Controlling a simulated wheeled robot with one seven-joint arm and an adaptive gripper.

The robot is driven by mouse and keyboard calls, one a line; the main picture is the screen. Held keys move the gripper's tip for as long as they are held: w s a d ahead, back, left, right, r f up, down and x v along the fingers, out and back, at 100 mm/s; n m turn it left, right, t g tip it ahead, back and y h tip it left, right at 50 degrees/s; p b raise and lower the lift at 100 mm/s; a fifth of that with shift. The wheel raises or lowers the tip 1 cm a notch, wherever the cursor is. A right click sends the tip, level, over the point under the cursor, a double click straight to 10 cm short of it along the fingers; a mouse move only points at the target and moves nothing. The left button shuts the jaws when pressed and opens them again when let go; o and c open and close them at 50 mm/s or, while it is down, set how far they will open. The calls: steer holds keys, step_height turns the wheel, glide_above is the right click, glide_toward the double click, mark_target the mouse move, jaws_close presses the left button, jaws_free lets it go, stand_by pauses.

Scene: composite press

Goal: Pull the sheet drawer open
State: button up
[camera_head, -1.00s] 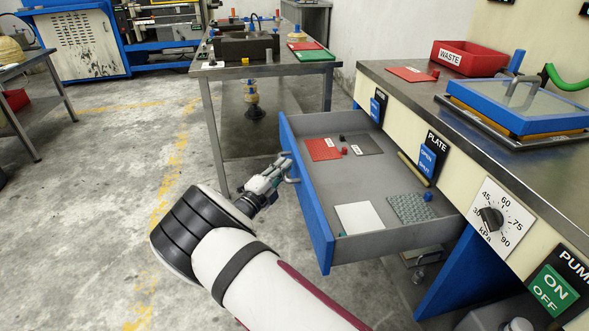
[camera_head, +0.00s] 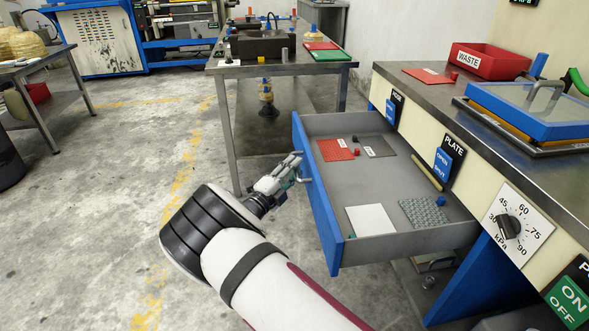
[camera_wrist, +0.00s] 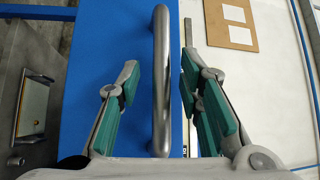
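The sheet drawer (camera_head: 322,215) with its blue front stands pulled well out from under the bench, its inside open to view. Its metal bar handle (camera_head: 304,180) is on the blue front. My gripper (camera_head: 294,168) is at the handle in the head view. In the wrist view, the bar handle (camera_wrist: 161,85) runs between the two green-padded fingers of my gripper (camera_wrist: 160,90), with a visible gap on each side. The fingers are around the bar and not closed tight on it.
The drawer holds a red sheet (camera_head: 335,149), a dark sheet (camera_head: 376,146), a white sheet (camera_head: 370,220) and a grey-green patterned sheet (camera_head: 423,212). The bench (camera_head: 440,95) carries a red waste bin (camera_head: 490,62). Open floor (camera_head: 90,230) lies to the left.

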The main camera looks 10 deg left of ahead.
steer(key=v, duration=1.1)
steer(key=shift+s+f, duration=0.1)
steer(key=shift+s, duration=0.1)
